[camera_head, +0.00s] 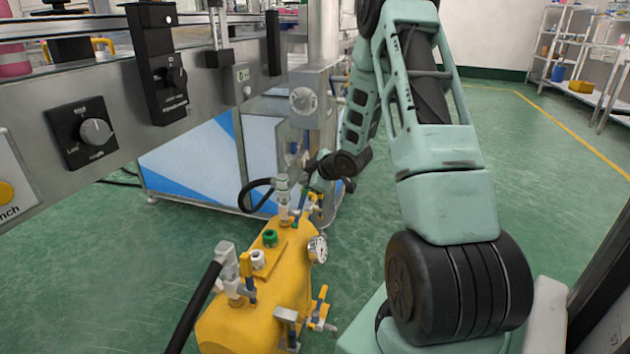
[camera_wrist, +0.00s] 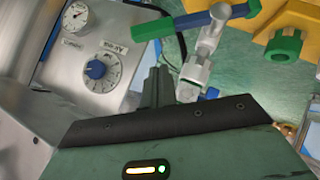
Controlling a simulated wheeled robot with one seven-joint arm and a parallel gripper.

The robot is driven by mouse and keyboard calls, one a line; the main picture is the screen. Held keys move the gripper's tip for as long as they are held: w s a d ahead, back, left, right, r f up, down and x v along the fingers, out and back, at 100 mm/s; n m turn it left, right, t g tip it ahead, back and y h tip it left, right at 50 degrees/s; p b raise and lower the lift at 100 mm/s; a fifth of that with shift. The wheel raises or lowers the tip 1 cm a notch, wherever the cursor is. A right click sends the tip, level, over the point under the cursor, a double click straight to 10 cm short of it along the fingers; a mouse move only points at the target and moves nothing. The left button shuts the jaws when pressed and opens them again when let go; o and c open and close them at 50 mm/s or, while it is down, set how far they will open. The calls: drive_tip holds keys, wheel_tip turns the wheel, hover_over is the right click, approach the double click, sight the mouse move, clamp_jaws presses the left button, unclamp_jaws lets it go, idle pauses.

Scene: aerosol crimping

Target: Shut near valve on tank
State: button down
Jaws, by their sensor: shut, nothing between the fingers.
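The yellow tank (camera_head: 255,318) stands low in front of me, with one valve (camera_head: 240,275) at its near end and another valve (camera_head: 284,190) at its far end. The near-end valve has a grey body, a black hose and a yellow-and-blue handle. My gripper (camera_head: 309,190) is by the far-end valve, well beyond the near-end one. In the wrist view, my gripper (camera_wrist: 158,78) is shut and empty, just left of a grey valve fitting (camera_wrist: 205,48). A green-and-blue bar (camera_wrist: 185,25) crosses above the fingertips. Contact cannot be told.
A pressure gauge (camera_head: 318,248) and a green cap (camera_head: 270,238) sit on the tank. A control box with a blue dial (camera_wrist: 96,69) is behind my fingers. A grey machine frame with a knob (camera_head: 95,132) runs along the left. The floor at right is open.

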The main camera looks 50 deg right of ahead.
drive_tip(key=shift+w+d+f+b, duration=0.1)
drive_tip(key=shift+d+f+b, duration=0.15)
drive_tip(key=shift+d+f, duration=0.35)
drive_tip(key=shift+w+d+f+b, duration=0.1)
drive_tip(key=shift+d+f+b, duration=0.2)
drive_tip(key=shift+f, duration=0.5)
drive_tip(key=shift+d+r+p, duration=0.1)
drive_tip(key=shift+d+p, duration=0.05)
drive_tip(key=shift+p, duration=0.75)
drive_tip(key=shift+m+g+y, duration=0.5)
drive_tip(key=shift+m+y, duration=0.1)
drive_tip(key=shift+y, duration=0.3)
drive_tip(key=shift+w+d+f+p, duration=0.2)
drive_tip(key=shift+d+f+p, duration=0.4)
drive_tip(key=shift+p, duration=1)
drive_tip(key=shift+w+d+f+p, duration=0.3)
drive_tip(key=shift+f+p, duration=0.5)
drive_tip(key=shift+p, duration=0.8)
drive_tip(key=shift+w+d+f+p, duration=0.1)
drive_tip(key=shift+d+f+p, duration=0.55)
drive_tip(key=shift+p, duration=0.95)
drive_tip(key=shift+f, duration=0.15)
drive_tip(key=shift+a, duration=0.1)
